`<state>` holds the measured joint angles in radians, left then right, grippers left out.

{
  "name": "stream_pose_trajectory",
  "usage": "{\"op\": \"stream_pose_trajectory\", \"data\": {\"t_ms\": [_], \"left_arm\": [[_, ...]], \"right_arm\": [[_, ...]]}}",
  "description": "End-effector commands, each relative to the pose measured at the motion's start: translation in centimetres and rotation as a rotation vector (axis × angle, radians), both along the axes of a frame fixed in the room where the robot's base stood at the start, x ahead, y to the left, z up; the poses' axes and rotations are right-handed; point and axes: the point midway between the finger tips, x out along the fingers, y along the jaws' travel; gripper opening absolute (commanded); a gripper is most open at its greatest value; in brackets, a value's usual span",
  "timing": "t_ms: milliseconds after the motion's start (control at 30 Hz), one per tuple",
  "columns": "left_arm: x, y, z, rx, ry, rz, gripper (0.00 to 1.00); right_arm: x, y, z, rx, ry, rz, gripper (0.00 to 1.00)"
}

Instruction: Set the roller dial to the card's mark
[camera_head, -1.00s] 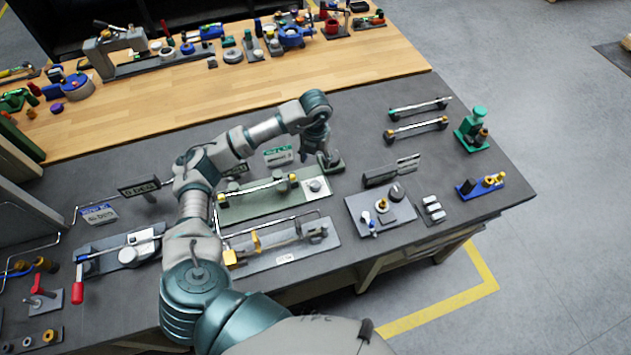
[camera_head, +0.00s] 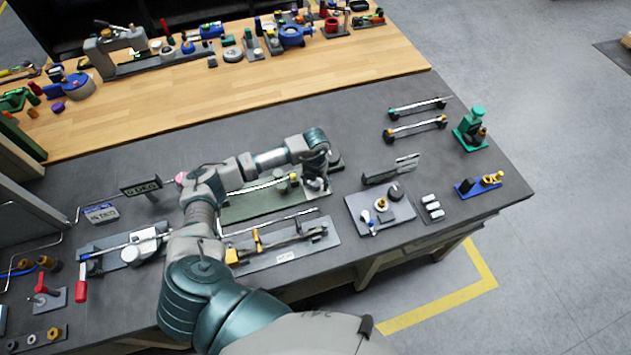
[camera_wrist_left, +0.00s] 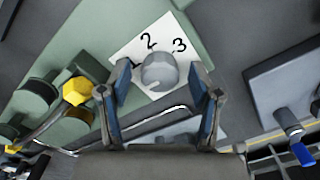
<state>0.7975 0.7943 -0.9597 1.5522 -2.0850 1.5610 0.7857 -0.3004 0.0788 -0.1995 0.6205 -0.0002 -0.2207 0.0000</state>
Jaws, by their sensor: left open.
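In the left wrist view a grey round knob (camera_wrist_left: 160,72) stands on a white plate (camera_wrist_left: 130,50) printed with 2 and 3; another figure is partly covered. My left gripper (camera_wrist_left: 160,80) is open, its blue-padded fingers on either side of the knob. I cannot tell whether they touch it. In the head view my left gripper (camera_head: 317,187) is low over the right end of the green base (camera_head: 245,209) and hides the knob. My right gripper is out of view.
A grey base with a yellow-clamped rod (camera_head: 285,245) lies in front of the green base. A grey plate with knobs (camera_head: 380,211) is to the right. A dark upright bracket (camera_head: 390,172) stands behind that plate. The grey bench top is clear toward the back middle.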

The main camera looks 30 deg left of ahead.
Motion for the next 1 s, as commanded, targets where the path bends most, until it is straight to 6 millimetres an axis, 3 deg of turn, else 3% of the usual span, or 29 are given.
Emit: {"op": "stream_pose_trajectory", "data": {"t_ms": [33,200,267,667,1000], "left_arm": [[0.0,0.0,0.0,0.0,0.0,0.0,0.56],[0.0,0.1,0.0,0.0,0.0,0.001,0.14],[0.0,0.1,0.0,0.0,0.0,0.001,0.04],[0.0,0.1,-0.1,0.001,-0.001,-0.066,0.04],[0.1,0.2,-0.2,0.002,-0.002,-0.324,0.04]], "right_arm": [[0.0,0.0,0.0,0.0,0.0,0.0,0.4],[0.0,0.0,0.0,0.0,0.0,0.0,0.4],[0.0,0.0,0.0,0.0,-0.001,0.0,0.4],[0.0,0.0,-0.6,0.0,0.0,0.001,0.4],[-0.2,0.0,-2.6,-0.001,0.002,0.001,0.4]]}}
